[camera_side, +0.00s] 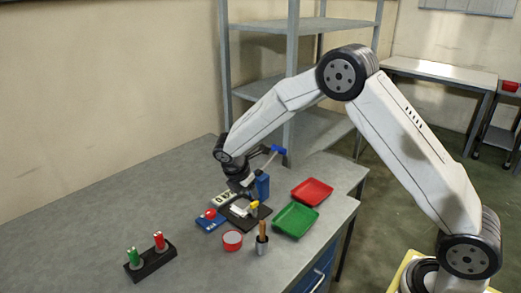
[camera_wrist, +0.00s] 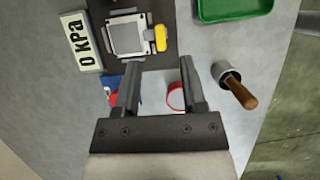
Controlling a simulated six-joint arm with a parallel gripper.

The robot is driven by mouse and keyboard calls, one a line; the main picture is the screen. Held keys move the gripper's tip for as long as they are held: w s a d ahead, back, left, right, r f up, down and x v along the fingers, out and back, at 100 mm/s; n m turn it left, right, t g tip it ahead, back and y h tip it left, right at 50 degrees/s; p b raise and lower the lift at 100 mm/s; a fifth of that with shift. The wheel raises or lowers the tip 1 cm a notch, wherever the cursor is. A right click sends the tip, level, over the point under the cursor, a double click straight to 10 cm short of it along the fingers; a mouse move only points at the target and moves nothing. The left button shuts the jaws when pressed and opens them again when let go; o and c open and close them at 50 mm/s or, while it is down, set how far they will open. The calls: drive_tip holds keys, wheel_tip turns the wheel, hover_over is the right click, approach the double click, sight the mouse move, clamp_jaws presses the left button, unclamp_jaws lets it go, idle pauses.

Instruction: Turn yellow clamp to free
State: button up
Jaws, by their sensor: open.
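The yellow clamp (camera_wrist: 161,38) sits at the right edge of a square grey-white plate (camera_wrist: 128,37) on a dark base (camera_wrist: 97,10) in the wrist view. In the side view the yellow clamp (camera_side: 254,205) shows just below my gripper. My gripper (camera_wrist: 158,63) is open and empty, with its two fingers apart. In the wrist view the fingertips lie just below the plate and clamp in the picture. In the side view my gripper (camera_side: 238,186) is over the dark base; its fingertips are hard to make out there.
A "0 kPa" sign (camera_wrist: 82,41) stands left of the base. A red-and-white round container (camera_wrist: 175,98) and a cup with a wooden handle (camera_wrist: 222,70) are nearby. Green (camera_side: 295,220) and red (camera_side: 312,192) trays lie right. A rack with red and green items (camera_side: 150,261) stands front left.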

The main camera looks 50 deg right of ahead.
sight(254, 202)
drive_tip(key=shift+x, duration=2.7)
drive_tip(key=shift+c, duration=0.2)
clamp_jaws()
